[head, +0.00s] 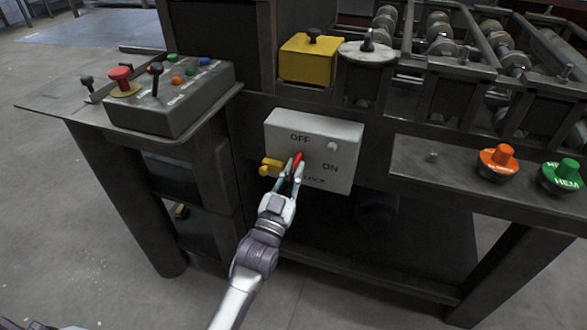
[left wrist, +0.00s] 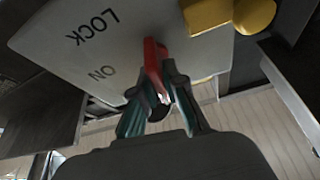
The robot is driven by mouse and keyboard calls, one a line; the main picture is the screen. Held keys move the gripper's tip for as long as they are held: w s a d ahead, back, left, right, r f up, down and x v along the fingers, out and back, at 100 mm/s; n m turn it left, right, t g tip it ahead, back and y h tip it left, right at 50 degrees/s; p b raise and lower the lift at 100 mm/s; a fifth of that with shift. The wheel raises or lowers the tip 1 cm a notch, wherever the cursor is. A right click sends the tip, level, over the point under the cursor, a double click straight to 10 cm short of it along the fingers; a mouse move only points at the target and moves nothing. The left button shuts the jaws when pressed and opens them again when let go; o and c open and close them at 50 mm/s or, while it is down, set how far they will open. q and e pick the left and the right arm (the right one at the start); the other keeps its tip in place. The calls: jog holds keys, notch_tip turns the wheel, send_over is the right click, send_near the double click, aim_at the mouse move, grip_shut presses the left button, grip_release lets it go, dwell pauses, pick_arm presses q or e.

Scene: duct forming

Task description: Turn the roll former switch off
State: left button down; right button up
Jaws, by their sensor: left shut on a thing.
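The roll former switch is a light grey box (head: 330,135) on the front of the machine, marked OFF at the top, ON at the right and LOCK at the bottom. Its red handle (head: 299,157) stands near the middle of the face. My left gripper (head: 295,168) is shut on the red handle, coming from below. In the left wrist view the red handle (left wrist: 152,58) sits between the fingertips (left wrist: 160,82), and LOCK and ON show on the box (left wrist: 60,45). The fingers partly hide the handle, so I cannot tell exactly which label it points to. My right gripper is not in view.
A yellow part (head: 271,166) juts from the box's left side, close to my gripper. A control box (head: 175,105) with buttons and levers stands at left. Orange (head: 498,158) and green (head: 563,176) knobs sit on a ledge at right. Rollers (head: 440,40) are behind.

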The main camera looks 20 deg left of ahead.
pick_arm(q)
jog(key=shift+f+n+y, duration=0.1)
jog(key=shift+n+y, duration=0.5)
jog(key=shift+n, duration=0.6)
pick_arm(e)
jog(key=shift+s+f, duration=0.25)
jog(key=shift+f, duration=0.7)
pick_arm(q)
jog(key=c, duration=1.2)
grip_release()
jog(key=v, duration=1.2)
